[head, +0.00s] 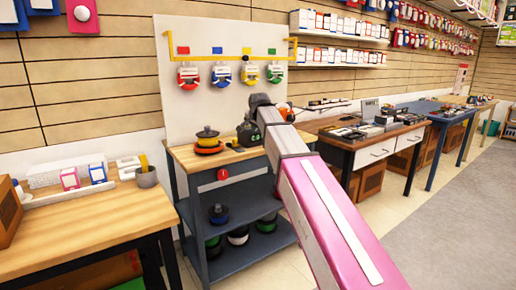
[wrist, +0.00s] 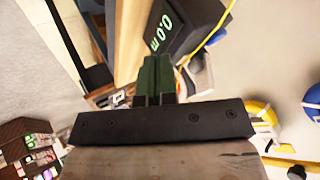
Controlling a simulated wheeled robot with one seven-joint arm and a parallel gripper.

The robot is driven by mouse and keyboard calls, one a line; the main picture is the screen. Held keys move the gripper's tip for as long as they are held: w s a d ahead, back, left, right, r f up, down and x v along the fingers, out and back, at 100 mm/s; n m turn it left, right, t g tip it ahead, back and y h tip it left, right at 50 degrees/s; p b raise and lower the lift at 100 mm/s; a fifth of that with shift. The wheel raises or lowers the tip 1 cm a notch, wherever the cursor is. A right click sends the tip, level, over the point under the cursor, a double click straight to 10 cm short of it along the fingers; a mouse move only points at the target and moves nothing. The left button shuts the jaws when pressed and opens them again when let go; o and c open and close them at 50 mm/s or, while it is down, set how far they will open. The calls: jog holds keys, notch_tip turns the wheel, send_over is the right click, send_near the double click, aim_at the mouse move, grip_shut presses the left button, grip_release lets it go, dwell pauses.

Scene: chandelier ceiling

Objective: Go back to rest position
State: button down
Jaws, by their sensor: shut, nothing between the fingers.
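My gripper (wrist: 156,78) shows in the wrist view as dark green fingers, closed together with nothing between them. In the head view my arm reaches up from the lower right toward the wood-topped cart (head: 214,159), and its end is at the cart's right side. A dark rounded object (head: 246,133) shows just left of the arm's end; I cannot tell whether it is part of my gripper. A black device with a green "0.0 m" display (wrist: 170,25) is close beyond the fingers in the wrist view.
Black and orange spools (head: 208,140) sit on the cart top, with more spools (head: 219,214) on its shelves. A white board (head: 215,45) with hanging colored reels stands behind. A wooden table (head: 88,222) is at left, a drawer desk (head: 372,145) at right. Open floor lies right.

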jog(key=s+d+f+n+g, duration=0.1)
jog(key=s+d+f, duration=0.2)
jog(key=f, duration=0.4)
jog(key=s+d+f+n+g, duration=0.1)
jog(key=s+d+f, duration=0.2)
jog(key=f, duration=0.4)
jog(key=s+d+f+n+g, duration=0.1)
jog(key=s+d+f, duration=0.3)
jog(key=s+f, duration=0.5)
jog(key=s+d+f+n+g, duration=0.2)
jog(key=s+d+f, duration=0.3)
jog(key=s+f, duration=0.3)
jog(key=s+d+f+n+g+h, duration=0.1)
jog(key=s+d+f+g, duration=0.2)
jog(key=s+f, duration=0.6)
notch_tip(320, 180, down, 3)
jog(key=shift+s+d+f, duration=0.1)
jog(key=shift+s+d, duration=0.2)
jog(key=shift+d, duration=0.85)
